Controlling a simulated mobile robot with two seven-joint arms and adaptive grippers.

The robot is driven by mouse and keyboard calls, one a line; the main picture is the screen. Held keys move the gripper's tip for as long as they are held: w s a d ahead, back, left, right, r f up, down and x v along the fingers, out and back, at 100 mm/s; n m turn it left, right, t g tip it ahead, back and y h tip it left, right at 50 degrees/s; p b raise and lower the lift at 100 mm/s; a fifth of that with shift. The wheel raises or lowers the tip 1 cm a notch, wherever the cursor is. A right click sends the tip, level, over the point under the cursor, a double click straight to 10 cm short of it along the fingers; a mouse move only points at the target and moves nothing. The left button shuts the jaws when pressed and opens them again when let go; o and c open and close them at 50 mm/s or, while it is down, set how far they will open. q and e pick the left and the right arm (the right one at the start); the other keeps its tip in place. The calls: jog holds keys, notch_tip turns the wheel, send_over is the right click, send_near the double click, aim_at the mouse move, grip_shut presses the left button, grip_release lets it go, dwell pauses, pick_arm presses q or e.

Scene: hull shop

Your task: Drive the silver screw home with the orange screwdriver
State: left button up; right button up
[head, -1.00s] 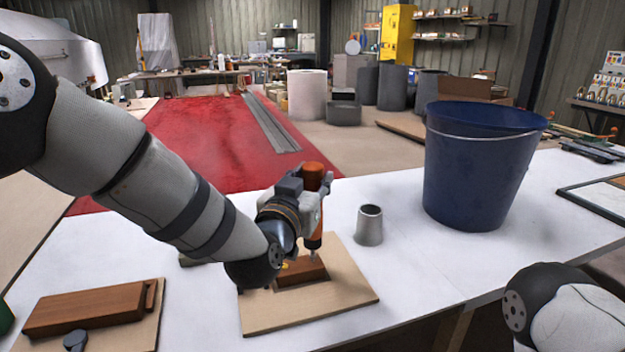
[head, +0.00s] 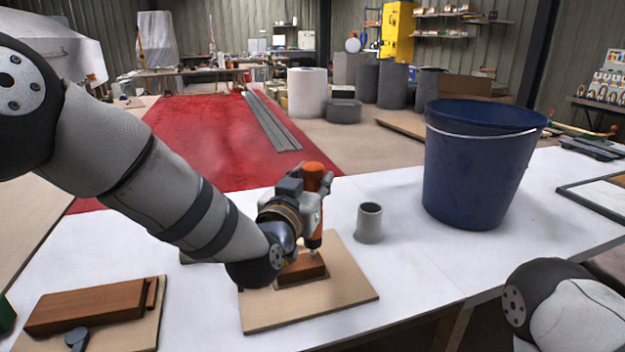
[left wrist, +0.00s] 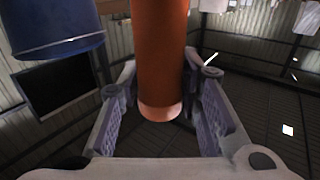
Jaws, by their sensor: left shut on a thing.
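The orange screwdriver (head: 313,174) stands upright in my left gripper (head: 318,196). The gripper is shut on it, and in the left wrist view the orange handle (left wrist: 161,60) runs between the two fingers (left wrist: 160,108). The lower end of the screwdriver is over a brown wooden block (head: 304,272) on a light board (head: 335,300). A small silver bit of metal (head: 313,252) shows under it at the block's top. I cannot tell screw from driver tip there, or how deep the screw sits. My wrist hides part of the block. The right gripper is out of view.
A grey cup (head: 369,224) stands right of the board, and a large blue bucket (head: 475,170) farther right. Another brown block (head: 85,307) lies on a board at front left.

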aim_at(313, 164)
pick_arm(q)
jog(key=shift+f, duration=0.55)
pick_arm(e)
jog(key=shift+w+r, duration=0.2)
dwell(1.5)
pick_arm(q)
jog(key=shift+r, duration=0.1)
notch_tip(313, 164, up, 7)
jog(key=p, duration=0.2)
jog(key=shift+r+p, duration=0.15)
jog(key=shift+p, duration=0.25)
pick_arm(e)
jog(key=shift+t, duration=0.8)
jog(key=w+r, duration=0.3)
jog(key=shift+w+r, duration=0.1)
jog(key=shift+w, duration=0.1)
pick_arm(q)
jog(key=shift+f, duration=0.2)
